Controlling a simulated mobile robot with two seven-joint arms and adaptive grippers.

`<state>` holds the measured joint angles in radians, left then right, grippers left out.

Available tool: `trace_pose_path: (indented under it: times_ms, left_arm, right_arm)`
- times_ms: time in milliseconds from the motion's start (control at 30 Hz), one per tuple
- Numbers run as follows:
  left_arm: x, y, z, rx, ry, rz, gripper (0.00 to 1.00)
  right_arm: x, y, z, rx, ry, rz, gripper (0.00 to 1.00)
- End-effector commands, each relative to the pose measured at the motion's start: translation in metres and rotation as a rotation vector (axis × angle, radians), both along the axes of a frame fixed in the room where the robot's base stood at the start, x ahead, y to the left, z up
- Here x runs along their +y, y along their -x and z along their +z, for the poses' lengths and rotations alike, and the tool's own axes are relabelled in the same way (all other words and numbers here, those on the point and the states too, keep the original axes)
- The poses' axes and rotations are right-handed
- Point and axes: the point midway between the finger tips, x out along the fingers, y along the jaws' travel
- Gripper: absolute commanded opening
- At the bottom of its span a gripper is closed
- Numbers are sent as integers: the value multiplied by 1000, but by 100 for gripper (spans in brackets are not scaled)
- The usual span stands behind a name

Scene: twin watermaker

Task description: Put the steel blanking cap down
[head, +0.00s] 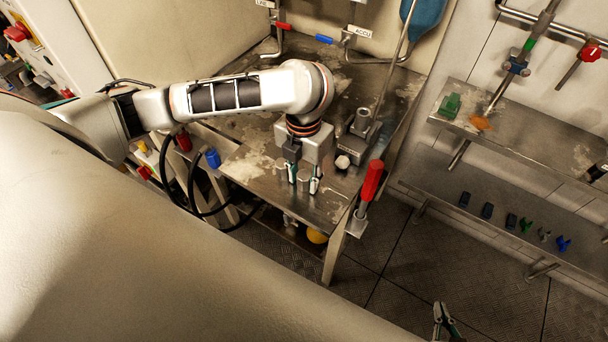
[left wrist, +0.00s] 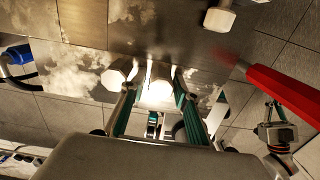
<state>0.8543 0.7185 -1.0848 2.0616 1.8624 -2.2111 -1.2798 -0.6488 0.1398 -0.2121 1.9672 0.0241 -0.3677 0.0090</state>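The steel blanking cap (left wrist: 158,92) is a pale, bright, faceted piece between the fingers of my left gripper (left wrist: 157,80), just over or on the steel bench. In the head view my left gripper (head: 303,181) points down at the bench's front part, with the cap (head: 303,175) between its fingertips. The fingers appear closed on its sides; any gap beneath it is hidden. A similar pale cap (left wrist: 117,73) stands left of the fingers in the wrist view. My right gripper (head: 445,322) is at the bottom edge, away from the bench, fingers apart and empty.
The steel bench (head: 240,168) has a fitting (head: 358,135) and a pale knob (head: 342,162) right of my left gripper. A red-handled tool (head: 371,181) stands at its right edge. A lower shelf (head: 450,178) at right holds several small clips. The bench's front right corner is clear.

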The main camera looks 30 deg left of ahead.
Motion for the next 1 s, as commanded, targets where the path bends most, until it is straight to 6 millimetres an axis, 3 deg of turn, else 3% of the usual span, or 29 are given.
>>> trace_pose_path:
  times_ms: [367,800,1000]
  left_arm:
    - [0,-1,7,-2,0,-1,30]
    - [0,-1,91,-5,-1,-1,30]
    - [0,0,116,-2,0,0,30]
  right_arm:
    - [0,1,-2,5,1,0,0]
    - [0,-3,31,-7,2,1,0]
    - [0,-5,41,-15,0,1,0]
